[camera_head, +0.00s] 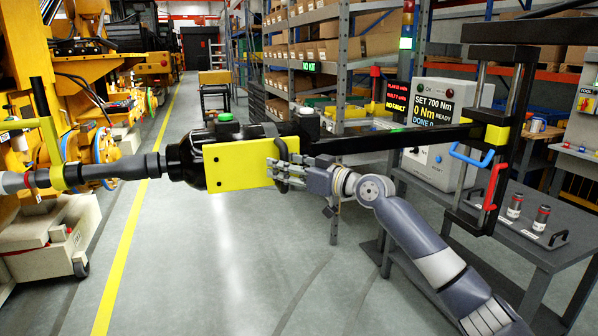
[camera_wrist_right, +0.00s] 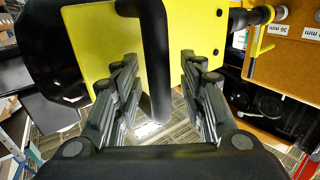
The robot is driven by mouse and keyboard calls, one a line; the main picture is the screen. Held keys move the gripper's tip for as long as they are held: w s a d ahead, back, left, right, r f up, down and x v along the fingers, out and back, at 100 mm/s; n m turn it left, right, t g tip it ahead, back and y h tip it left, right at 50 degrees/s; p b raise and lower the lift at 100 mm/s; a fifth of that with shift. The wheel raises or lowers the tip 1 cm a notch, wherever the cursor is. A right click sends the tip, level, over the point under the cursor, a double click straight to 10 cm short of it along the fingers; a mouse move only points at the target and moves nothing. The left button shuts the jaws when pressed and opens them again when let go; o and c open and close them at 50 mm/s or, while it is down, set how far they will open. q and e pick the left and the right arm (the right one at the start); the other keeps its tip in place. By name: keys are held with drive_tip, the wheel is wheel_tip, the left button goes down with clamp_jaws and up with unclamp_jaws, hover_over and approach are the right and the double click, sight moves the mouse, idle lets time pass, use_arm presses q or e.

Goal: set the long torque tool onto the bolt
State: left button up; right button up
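The long torque tool (camera_head: 184,160) is a black body with a yellow plate (camera_head: 228,166), held level across the middle of the head view. A dark stepped shaft (camera_head: 122,167) runs from it to the left, towards a yellow collar and a grey cylinder at the left edge. A black beam (camera_head: 400,139) runs right from the tool to an upright black frame. My right gripper (camera_head: 288,172) is at the plate's right end. In the wrist view its fingers (camera_wrist_right: 160,85) stand apart on both sides of a black bar handle (camera_wrist_right: 157,60), with gaps visible. I cannot make out the bolt. My left gripper is out of view.
The black frame (camera_head: 512,95) carries a blue handle (camera_head: 470,155) and a red handle (camera_head: 495,186). A grey bench (camera_head: 530,225) holds several sockets. Yellow machinery (camera_head: 35,60) stands left. The central aisle floor is clear.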

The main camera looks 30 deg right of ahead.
drive_tip(key=v, duration=1.1)
drive_tip(key=shift+s, duration=0.45)
drive_tip(key=shift+r, duration=0.1)
